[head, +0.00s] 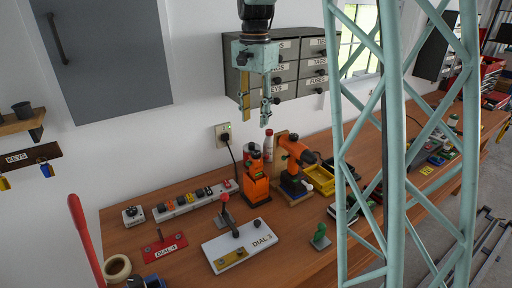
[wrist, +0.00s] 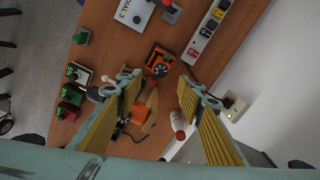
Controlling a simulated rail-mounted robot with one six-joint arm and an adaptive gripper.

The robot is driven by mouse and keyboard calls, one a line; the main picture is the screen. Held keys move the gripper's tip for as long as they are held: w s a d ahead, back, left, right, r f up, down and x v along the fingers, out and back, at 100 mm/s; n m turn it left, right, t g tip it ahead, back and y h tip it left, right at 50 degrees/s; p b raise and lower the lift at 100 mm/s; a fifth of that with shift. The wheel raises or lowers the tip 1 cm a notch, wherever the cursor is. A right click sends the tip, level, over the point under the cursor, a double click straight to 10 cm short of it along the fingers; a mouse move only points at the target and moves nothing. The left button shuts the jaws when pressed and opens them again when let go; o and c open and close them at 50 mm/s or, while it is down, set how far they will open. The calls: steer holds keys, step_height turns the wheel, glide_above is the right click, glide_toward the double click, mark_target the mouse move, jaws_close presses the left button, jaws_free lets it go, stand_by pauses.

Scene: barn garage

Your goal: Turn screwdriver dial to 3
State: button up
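An orange and black drill-shaped tool (head: 297,152), likely the screwdriver, stands on a wooden base on the bench. To its left stands an orange block-like unit (head: 256,186) with a dark base. In the wrist view this unit (wrist: 160,60) shows a round black knob, and the drill-shaped tool (wrist: 140,113) is partly hidden by the left finger. I cannot read any dial numbers or tell which part is the screwdriver dial. My gripper (head: 256,110) is open and empty, pointing down high above the bench. In the wrist view its fingers (wrist: 158,86) are well apart.
A red-and-white bottle (head: 268,146) stands behind the orange units. A power strip (head: 195,199), a DIAL 3 lever plate (head: 240,246) and a DIAL 4 plate (head: 165,245) lie on the bench. Wall drawers (head: 290,62) are close behind my gripper. A yellow bin (head: 320,179) is at right.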

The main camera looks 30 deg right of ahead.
mark_target(256, 152)
steer(key=shift+w+d+f, duration=0.3)
steer(key=shift+w+d, duration=0.2)
steer(key=shift+w, duration=0.05)
steer(key=shift+f, duration=0.15)
steer(key=shift+f, duration=6.75)
steer(key=shift+c, duration=0.9)
steer(key=c, duration=0.7)
